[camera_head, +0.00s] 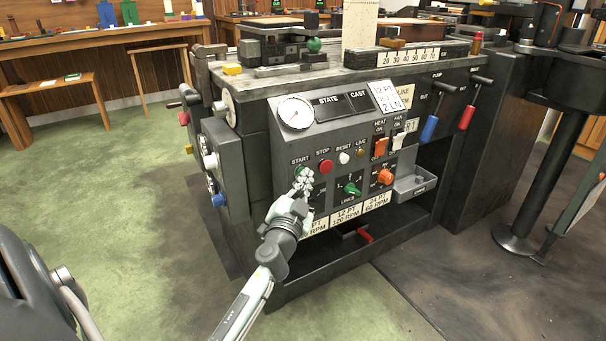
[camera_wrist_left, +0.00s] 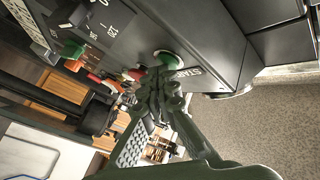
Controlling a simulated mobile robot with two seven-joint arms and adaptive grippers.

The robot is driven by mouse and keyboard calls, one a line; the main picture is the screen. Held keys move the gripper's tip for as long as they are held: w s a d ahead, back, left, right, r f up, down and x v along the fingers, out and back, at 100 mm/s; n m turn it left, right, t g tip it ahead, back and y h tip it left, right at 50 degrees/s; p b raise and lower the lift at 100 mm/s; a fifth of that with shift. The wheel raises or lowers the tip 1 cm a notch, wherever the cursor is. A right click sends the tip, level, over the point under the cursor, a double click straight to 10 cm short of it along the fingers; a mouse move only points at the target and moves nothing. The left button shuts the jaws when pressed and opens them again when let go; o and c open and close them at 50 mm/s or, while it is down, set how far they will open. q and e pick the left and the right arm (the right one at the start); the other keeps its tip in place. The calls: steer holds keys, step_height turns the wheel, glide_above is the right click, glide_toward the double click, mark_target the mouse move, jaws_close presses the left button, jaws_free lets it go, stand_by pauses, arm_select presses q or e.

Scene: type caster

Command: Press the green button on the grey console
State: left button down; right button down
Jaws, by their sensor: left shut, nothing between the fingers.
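The grey console (camera_head: 332,133) faces me on the front of a dark machine. Its green button (camera_wrist_left: 168,60) sits beside the START label and shows clearly in the left wrist view; in the head view my gripper largely covers it. My left gripper (camera_head: 303,182) is shut and empty, with its fingertips right at the START button. In the left wrist view, the fingertips (camera_wrist_left: 154,82) are close beside the button's green cap. I cannot tell whether they touch it or whether it is pressed in. My right gripper is not in view.
A red STOP button (camera_head: 325,167), a white RESET button (camera_head: 344,158) and a yellow LIVE light (camera_head: 360,153) continue the row to the right. Below are a green knob (camera_head: 352,189) and an orange knob (camera_head: 385,176). A grey tray (camera_head: 411,187) juts out at the right.

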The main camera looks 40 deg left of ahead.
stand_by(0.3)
arm_select(q)
steer(key=shift+s+d, duration=0.2)
steer(key=shift+d, duration=0.15)
steer(key=s+d+b, duration=0.1)
steer(key=s+d, duration=0.1)
steer(key=d, duration=0.3)
steer(key=shift+s+d+b, duration=0.15)
steer(key=shift+d+b, duration=0.15)
steer(key=shift+b, duration=0.05)
stand_by(0.8)
